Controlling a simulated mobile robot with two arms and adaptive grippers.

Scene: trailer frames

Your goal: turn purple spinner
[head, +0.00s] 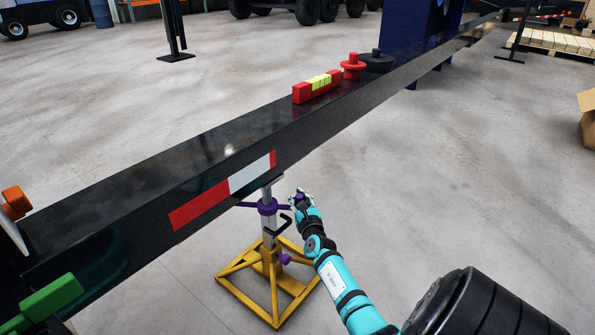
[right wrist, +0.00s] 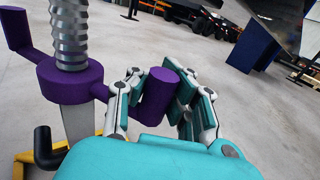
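The purple spinner (head: 267,207) sits on the threaded post of a yellow-based jack stand (head: 262,290) under the long black beam. In the right wrist view the spinner's hub (right wrist: 72,85) surrounds the grey screw, with one arm and upright handle at the left and another arm reaching toward my gripper. My right gripper (head: 301,199) is at the right-hand handle of the spinner. In the right wrist view its fingers (right wrist: 158,95) lie on both sides of the upright purple handle and appear closed on it. My left gripper is not in view.
The black beam (head: 130,190) runs diagonally above the stand, with a red level (head: 316,87) and a red knob (head: 353,66) on top. A black crank (head: 279,226) projects from the post. A green part (head: 45,300) is at lower left. The floor right of the stand is clear.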

